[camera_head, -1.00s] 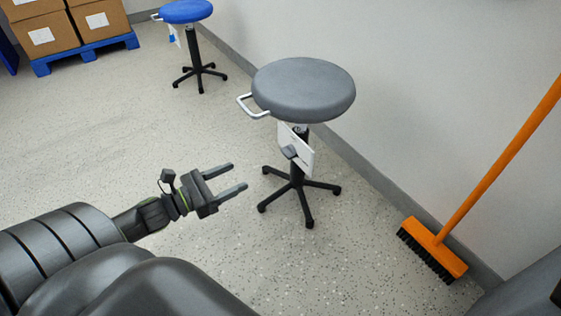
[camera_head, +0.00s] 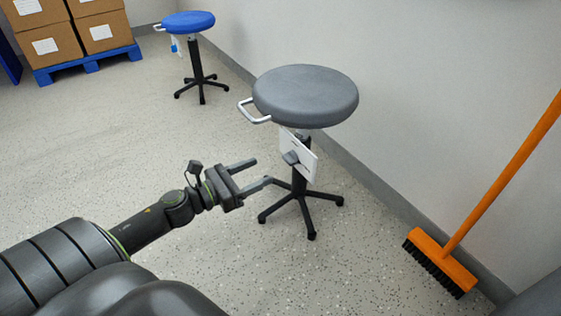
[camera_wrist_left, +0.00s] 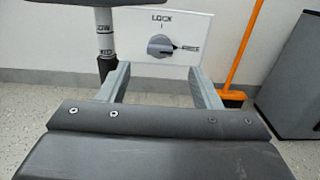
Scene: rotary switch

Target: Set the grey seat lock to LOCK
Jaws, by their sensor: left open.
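The grey stool (camera_head: 305,95) stands right of centre in the head view, with a white switch plate (camera_head: 308,160) and dark grey knob (camera_head: 290,158) under its seat. In the left wrist view the plate (camera_wrist_left: 190,22) reads LOCK at the top and a partly hidden word, seemingly FREE, at the right. The knob (camera_wrist_left: 160,46) has its pale mark toward the right-hand word. My left gripper (camera_head: 262,171) is open and empty, just left of and lower than the knob. In the wrist view the knob shows between and beyond the fingers (camera_wrist_left: 158,78), apart from them.
A blue stool (camera_head: 188,22) stands farther back, near boxes (camera_head: 105,30) on a blue pallet (camera_head: 85,65). An orange broom (camera_head: 440,262) leans at the right by the wall. A grey bin-like block (camera_wrist_left: 293,95) is at the right in the wrist view.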

